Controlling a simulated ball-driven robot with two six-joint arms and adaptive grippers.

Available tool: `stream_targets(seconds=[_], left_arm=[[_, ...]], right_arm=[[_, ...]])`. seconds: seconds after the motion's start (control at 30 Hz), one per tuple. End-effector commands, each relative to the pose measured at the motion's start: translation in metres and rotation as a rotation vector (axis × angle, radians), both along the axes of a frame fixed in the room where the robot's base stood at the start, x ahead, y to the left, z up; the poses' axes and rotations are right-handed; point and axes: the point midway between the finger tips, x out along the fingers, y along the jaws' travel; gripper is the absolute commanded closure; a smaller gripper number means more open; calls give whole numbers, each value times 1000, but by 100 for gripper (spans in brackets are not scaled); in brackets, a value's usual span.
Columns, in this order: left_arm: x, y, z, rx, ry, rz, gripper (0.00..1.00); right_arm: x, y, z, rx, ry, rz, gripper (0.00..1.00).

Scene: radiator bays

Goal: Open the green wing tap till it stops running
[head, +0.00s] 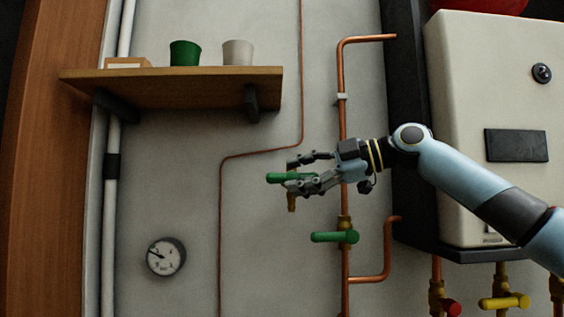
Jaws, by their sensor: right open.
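A green bar-shaped tap handle (284,178) with a brass part (291,203) below it shows in the head view, left of the copper pipe. My right gripper (303,173) comes in from the right and is open. Its fingers are above and below the right part of this handle in the picture; I cannot tell whether they touch it. The lower finger hides part of the handle. A second green handle (328,237) sits lower, on a brass valve on the copper pipe. I cannot tell for sure which is the wing tap. My left gripper is not in view.
A vertical copper pipe (344,125) runs behind my right wrist. A white boiler (477,75) stands on the right, with red (453,308) and yellow (505,302) handles below it. A wooden shelf (170,90) with cups is upper left. A round gauge (165,257) is lower left.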

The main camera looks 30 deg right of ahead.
Motion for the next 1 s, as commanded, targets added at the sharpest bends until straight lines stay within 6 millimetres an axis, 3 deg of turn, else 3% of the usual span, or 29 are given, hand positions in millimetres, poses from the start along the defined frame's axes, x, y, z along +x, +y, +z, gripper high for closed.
stream_targets(seconds=[0.03,0.2,0.67,1.0], left_arm=[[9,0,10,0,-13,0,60],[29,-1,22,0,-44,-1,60],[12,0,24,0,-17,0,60],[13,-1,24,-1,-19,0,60]], right_arm=[[6,6,4,6,-1,3,53],[21,18,-3,5,0,1,53],[28,23,-9,-1,1,0,55],[28,23,-9,0,2,-1,99]])
